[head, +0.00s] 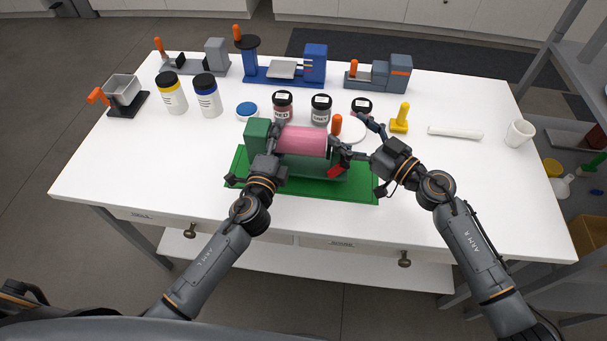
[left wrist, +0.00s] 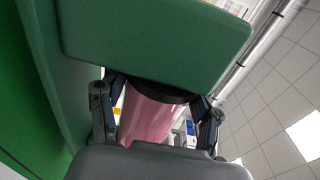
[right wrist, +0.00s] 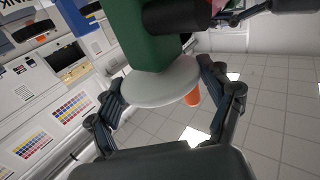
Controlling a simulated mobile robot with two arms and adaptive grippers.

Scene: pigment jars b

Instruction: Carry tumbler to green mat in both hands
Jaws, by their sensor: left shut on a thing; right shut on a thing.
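The tumbler is a green-framed machine with a pink drum (head: 303,140), a pale round disc and an orange knob. It stands over the green mat (head: 305,192), within its outline; I cannot tell whether its base touches the mat. My left gripper (head: 258,155) is shut on the tumbler's left end; its green end block (left wrist: 155,40) fills the left wrist view. My right gripper (head: 352,145) is shut on the right end. In the right wrist view its fingers flank the pale disc (right wrist: 162,82). The grip contacts are partly hidden.
Several dark-lidded jars (head: 321,108) and a blue-lidded container (head: 247,111) stand just behind the mat. A yellow tool (head: 400,122), a white bar (head: 455,132) and a white cup (head: 519,134) are to the right. The table's front strip is clear.

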